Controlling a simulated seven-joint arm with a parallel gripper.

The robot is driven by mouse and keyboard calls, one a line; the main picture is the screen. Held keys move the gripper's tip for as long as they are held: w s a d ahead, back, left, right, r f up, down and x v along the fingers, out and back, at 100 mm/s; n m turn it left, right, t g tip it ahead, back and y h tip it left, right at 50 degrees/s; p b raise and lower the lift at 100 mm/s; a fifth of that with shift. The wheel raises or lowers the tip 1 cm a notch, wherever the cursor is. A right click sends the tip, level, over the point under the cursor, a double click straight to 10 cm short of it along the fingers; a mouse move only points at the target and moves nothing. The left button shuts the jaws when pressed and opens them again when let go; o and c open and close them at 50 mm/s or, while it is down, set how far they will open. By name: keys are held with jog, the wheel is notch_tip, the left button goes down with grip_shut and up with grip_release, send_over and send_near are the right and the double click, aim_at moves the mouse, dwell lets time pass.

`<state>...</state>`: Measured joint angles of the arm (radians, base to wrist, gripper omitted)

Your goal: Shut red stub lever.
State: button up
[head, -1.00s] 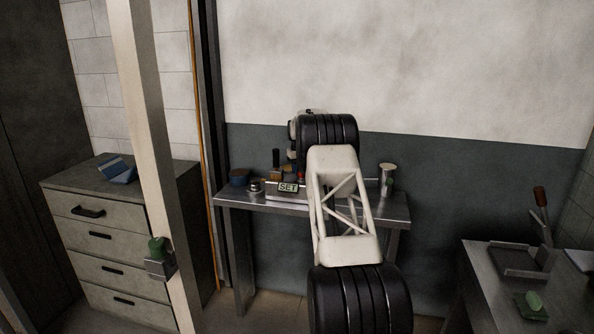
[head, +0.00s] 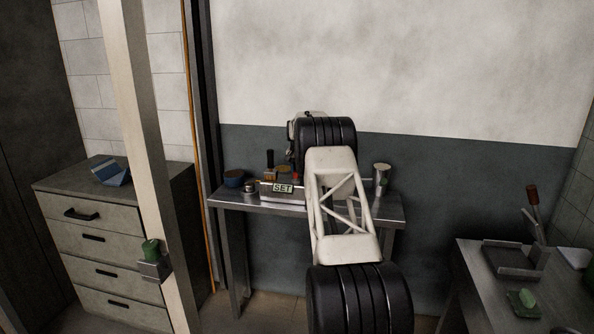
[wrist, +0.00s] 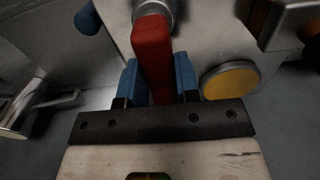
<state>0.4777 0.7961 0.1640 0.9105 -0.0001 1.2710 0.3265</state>
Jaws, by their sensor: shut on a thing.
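The red stub lever (wrist: 152,52) shows in the wrist view, running from a round metal fitting (wrist: 155,10) at the top down between my fingers. My gripper (wrist: 157,78) has its blue fingers on both sides of the lever and is shut on it. In the head view my arm covers most of the gripper and the lever. The metal box with the SET sign (head: 283,189) stands on the small steel table (head: 385,210) beside my arm.
A yellow-faced round part (wrist: 230,82) sits just right of my fingers in the wrist view. A pale post (head: 150,170) stands left, before a drawer cabinet (head: 105,245). A side bench (head: 500,295) is at right.

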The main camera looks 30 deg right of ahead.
dwell(0.3)
jog(key=o, duration=0.9)
jog(key=shift+r, duration=0.1)
jog(key=shift+r, duration=3.85)
